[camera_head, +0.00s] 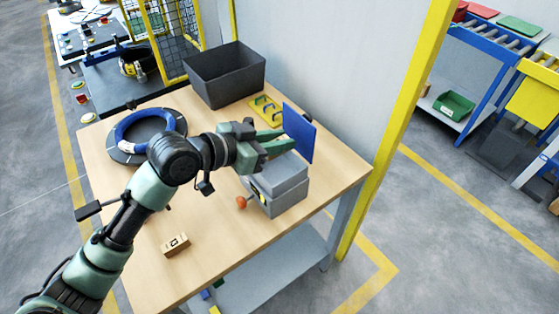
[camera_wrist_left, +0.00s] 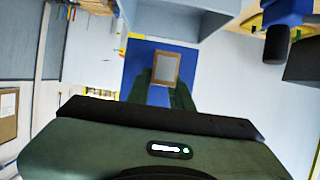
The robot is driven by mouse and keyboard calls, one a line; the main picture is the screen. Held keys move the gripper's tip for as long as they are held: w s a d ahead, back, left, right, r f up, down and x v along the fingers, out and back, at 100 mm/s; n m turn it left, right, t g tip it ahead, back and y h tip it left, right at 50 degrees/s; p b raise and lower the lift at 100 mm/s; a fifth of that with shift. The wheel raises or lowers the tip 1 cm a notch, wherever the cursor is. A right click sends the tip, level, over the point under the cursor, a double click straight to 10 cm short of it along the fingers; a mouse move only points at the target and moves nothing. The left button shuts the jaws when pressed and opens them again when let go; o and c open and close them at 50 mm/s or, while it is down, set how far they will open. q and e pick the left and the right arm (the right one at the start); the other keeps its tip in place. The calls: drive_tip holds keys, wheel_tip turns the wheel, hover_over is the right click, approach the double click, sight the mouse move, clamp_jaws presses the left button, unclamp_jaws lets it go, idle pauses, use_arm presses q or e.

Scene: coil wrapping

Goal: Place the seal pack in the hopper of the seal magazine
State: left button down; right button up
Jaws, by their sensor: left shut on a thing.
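My left gripper (camera_head: 282,140) is at the blue upright panel (camera_head: 300,133) behind the grey box-shaped magazine (camera_head: 277,186) with an orange knob. In the left wrist view its green fingers (camera_wrist_left: 163,92) close on a small tan-edged piece with a grey face (camera_wrist_left: 165,68), which looks like the seal pack. The blue panel shows behind it there. In the head view the fingers hide the held piece. I cannot tell whether it touches the magazine, and the hopper opening is not clear. My right gripper is not in view.
On the wooden table (camera_head: 215,265) are a blue coil (camera_head: 128,120) on a dark round plate, a dark grey bin (camera_head: 225,72), a yellow rack (camera_head: 264,111) with green pieces and a small tan block (camera_head: 176,246). The front of the table is mostly clear.

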use_arm(q)
wheel_tip(320, 180, down, 3)
drive_tip(key=shift+f, duration=0.1)
wheel_tip(320, 180, down, 4)
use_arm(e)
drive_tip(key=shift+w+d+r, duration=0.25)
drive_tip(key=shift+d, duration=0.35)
use_arm(q)
drive_tip(key=shift+f, duration=0.15)
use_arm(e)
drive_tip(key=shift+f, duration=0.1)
use_arm(q)
drive_tip(key=c, duration=1.3)
unclamp_jaws()
drive_tip(key=shift+f, duration=0.1)
drive_tip(key=shift+o, duration=0.2)
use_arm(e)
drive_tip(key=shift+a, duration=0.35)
use_arm(q)
drive_tip(key=b+v, duration=0.2)
drive_tip(key=v, duration=1)
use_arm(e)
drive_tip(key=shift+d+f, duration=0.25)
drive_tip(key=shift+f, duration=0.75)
